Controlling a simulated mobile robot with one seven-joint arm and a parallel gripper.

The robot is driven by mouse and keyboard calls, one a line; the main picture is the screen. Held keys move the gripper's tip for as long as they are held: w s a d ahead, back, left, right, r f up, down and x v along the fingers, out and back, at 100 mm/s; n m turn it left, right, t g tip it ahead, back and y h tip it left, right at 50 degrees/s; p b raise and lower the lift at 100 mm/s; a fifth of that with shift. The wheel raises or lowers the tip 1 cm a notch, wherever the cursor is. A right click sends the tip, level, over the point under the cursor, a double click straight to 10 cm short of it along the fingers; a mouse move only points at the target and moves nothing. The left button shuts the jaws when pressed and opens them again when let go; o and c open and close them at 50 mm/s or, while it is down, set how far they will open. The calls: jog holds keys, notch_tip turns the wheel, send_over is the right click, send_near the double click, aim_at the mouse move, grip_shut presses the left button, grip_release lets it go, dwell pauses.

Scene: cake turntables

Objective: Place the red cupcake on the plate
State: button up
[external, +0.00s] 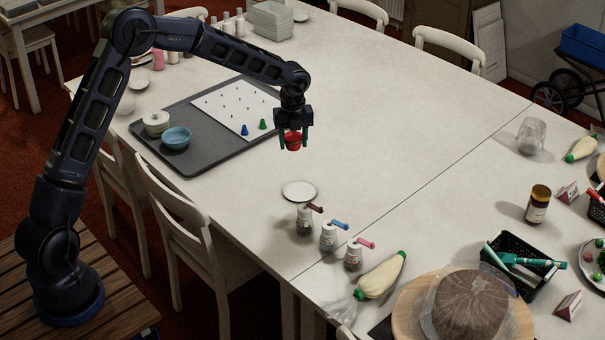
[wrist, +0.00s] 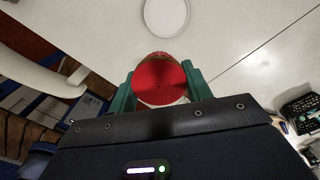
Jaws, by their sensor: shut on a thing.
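The red cupcake (external: 293,141) is held between the green fingers of my gripper (external: 294,139), above the white table. In the wrist view my gripper (wrist: 158,88) is shut on the red cupcake (wrist: 160,80), with one finger on each side of it. The white plate (external: 299,191) lies empty on the table, below the cupcake in the external picture. The plate (wrist: 166,16) also shows at the top edge of the wrist view, apart from the cupcake.
A grey tray (external: 190,162) with a blue bowl (external: 176,138) and a white pegged board (external: 225,105) lies left of my gripper. Several small grinders (external: 328,236) stand just beyond the plate's lower right. A piping bag (external: 381,275) lies farther right. The table's middle is clear.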

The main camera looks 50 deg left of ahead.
aim_at(300, 192)
jog(key=w+a, duration=0.2)
jog(key=w, duration=0.2)
jog(key=f, duration=2)
jog(key=shift+d, duration=0.25)
jog(key=shift+f, duration=0.1)
jog(key=o, duration=1)
jog(key=shift+c, duration=0.2)
